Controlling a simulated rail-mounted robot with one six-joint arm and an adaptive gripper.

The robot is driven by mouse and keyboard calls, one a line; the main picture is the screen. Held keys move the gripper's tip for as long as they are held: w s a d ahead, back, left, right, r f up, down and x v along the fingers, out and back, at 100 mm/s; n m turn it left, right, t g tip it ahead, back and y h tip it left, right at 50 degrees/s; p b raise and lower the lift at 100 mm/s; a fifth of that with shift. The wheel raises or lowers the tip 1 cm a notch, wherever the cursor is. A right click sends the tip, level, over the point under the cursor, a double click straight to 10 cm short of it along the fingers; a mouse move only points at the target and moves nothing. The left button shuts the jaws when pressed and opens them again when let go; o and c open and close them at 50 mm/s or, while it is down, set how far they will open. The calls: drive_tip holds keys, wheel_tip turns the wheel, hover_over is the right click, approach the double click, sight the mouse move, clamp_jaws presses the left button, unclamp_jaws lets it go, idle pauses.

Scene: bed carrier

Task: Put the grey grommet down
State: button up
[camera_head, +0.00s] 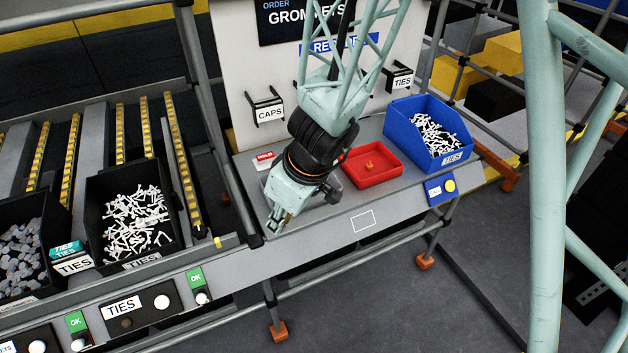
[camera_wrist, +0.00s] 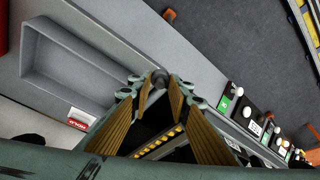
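My gripper (camera_head: 277,221) hangs low over the left front of the grey workbench (camera_head: 400,213). In the wrist view its two fingers (camera_wrist: 162,84) close together at the tips, with a small dark grey round piece between them, which looks like the grey grommet (camera_wrist: 159,77). In the head view I cannot make the grommet out. A shallow grey tray (camera_wrist: 70,62) lies beside the gripper in the wrist view. My wrist mostly hides this tray in the head view. The gripper is outside the tray, near the bench's left end.
A red tray (camera_head: 391,176) with a small orange piece and a blue TIES bin (camera_head: 398,113) stand to the right. A red-and-white card (camera_head: 264,158) stands at the back left. A white outlined rectangle (camera_head: 363,221) marks the bare bench front. Black bins (camera_head: 92,205) sit left.

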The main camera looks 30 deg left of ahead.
drive_tip(key=w+a+p, duration=0.2)
drive_tip(key=w, duration=0.2)
drive_tip(key=w+a+f+p, duration=0.1)
drive_tip(key=w+a+p, duration=0.1)
drive_tip(key=w, duration=0.3)
drive_tip(key=w+a+p, duration=0.2)
drive_tip(key=w+a, duration=0.1)
drive_tip(key=w, duration=0.2)
drive_tip(key=shift+w+f, duration=0.1)
drive_tip(key=shift+f, duration=0.1)
drive_tip(key=shift+a, duration=0.1)
drive_tip(key=shift+f+b, duration=0.45)
drive_tip(key=shift+f, duration=1.35)
drive_tip(key=shift+f+b, duration=0.15)
drive_tip(key=shift+b, duration=0.15)
drive_tip(key=o, duration=0.6)
drive_tip(key=shift+o, duration=0.2)
drive_tip(key=shift+r+p, duration=0.2)
drive_tip(key=shift+p, duration=0.15)
drive_tip(key=p+v, duration=0.1)
drive_tip(key=v, duration=1.1)
drive_tip(key=shift+p, duration=0.4)
